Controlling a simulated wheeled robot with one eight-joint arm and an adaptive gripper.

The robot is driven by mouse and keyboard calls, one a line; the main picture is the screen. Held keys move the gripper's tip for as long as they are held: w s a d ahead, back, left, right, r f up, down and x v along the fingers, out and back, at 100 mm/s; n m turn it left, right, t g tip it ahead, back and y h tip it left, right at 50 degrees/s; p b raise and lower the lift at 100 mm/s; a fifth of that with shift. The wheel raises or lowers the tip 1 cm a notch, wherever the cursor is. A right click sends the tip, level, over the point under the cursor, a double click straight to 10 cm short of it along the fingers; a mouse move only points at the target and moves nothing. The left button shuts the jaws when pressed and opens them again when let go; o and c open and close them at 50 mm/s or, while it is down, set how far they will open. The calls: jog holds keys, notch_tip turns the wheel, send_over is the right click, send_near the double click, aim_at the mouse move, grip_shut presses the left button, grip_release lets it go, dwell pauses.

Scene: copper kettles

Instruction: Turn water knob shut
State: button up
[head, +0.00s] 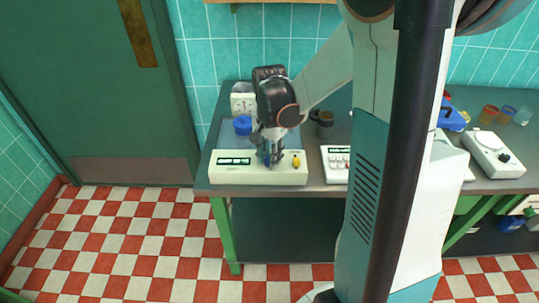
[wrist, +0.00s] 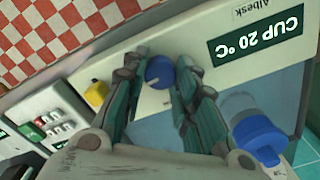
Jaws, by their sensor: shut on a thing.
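A cream panel box (head: 257,178) stands at the left front of the counter. In the wrist view, a round blue knob (wrist: 159,72) with a pale pointer mark sits on its face. My gripper (head: 269,160) reaches down onto the box from behind. In the wrist view, my gripper (wrist: 160,74) has its fingertips on both sides of the blue knob, shut on it. A yellow knob (wrist: 97,93) sits beside it, clear of the fingers. A display (wrist: 262,36) on the box reads "CUP 20 °C". In the head view, the fingers mostly hide the blue knob.
A cup with a blue lid (wrist: 258,139) stands behind the box, close to my gripper. A white dial device (head: 243,102) is at the back. A white keypad device (head: 337,163) stands to the right. Several cups and another white device (head: 492,153) are further right.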

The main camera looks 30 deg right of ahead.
jog(key=n, duration=0.8)
jog(key=shift+p, duration=0.35)
jog(key=n, duration=0.4)
jog(key=shift+n, duration=2.2)
jog(key=o, duration=1.1)
